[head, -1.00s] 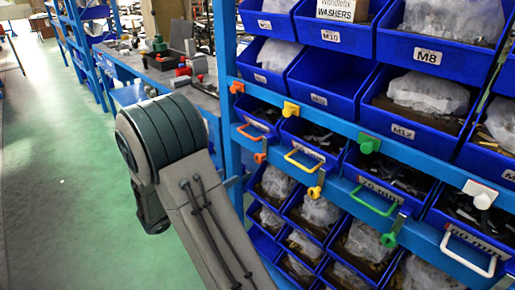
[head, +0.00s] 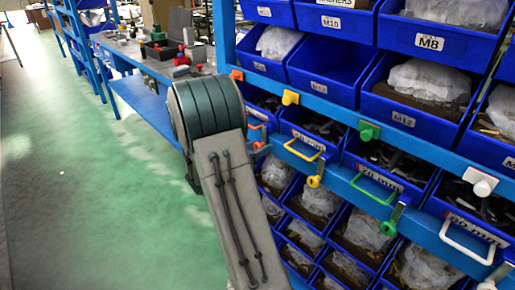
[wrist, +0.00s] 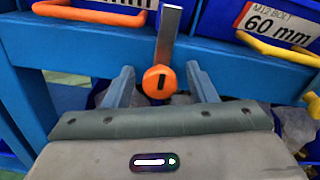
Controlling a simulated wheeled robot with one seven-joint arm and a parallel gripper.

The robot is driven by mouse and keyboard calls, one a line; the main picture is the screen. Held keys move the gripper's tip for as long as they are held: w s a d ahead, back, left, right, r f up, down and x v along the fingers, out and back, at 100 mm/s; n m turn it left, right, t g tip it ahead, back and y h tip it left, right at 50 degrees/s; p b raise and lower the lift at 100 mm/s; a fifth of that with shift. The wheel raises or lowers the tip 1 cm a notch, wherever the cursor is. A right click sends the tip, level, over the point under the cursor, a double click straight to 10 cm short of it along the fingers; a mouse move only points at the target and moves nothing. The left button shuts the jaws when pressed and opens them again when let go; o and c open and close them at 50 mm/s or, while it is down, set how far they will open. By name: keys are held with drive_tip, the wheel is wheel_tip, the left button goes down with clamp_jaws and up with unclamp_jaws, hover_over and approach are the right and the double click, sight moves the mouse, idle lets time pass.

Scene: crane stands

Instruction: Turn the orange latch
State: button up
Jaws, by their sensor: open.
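The orange latch (wrist: 158,84) shows in the wrist view as a round orange knob with a dark slot. A flat metal bar (wrist: 170,36) stands up from it, slightly tilted right, across the blue rail. My gripper (wrist: 160,88) is open, with one grey finger on each side of the knob and gaps visible between. I cannot tell how deep the fingers reach past it. In the head view my arm covers most of the gripper and the latch. An orange handle (head: 257,128) shows just above there; it also appears in the wrist view (wrist: 90,13).
Yellow, green and white handles and latches line the blue rail to the right, including a yellow latch (head: 314,181) and a green latch (head: 389,228). Blue bins (head: 425,40) fill the rack. A workbench (head: 150,65) stands behind at left. Green floor (head: 90,200) is clear on the left.

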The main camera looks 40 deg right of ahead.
drive_tip(key=c, duration=1)
drive_tip(key=shift+f+m+b, duration=0.1)
drive_tip(key=shift+m+b, duration=0.2)
drive_tip(key=shift+b, duration=0.05)
drive_tip(key=m+b, duration=0.3)
drive_tip(key=shift+f+b, duration=0.15)
drive_tip(key=shift+b, duration=0.2)
drive_tip(key=m+b, duration=0.6)
drive_tip(key=shift+f, duration=0.1)
drive_tip(key=m+b, duration=0.5)
drive_tip(key=b, duration=0.2)
drive_tip(key=m+b, duration=0.3)
drive_tip(key=b, duration=0.1)
drive_tip(key=shift+r, duration=0.2)
drive_tip(key=shift+r+m+b, duration=0.1)
drive_tip(key=shift+m+b, duration=0.2)
drive_tip(key=shift+b, duration=0.05)
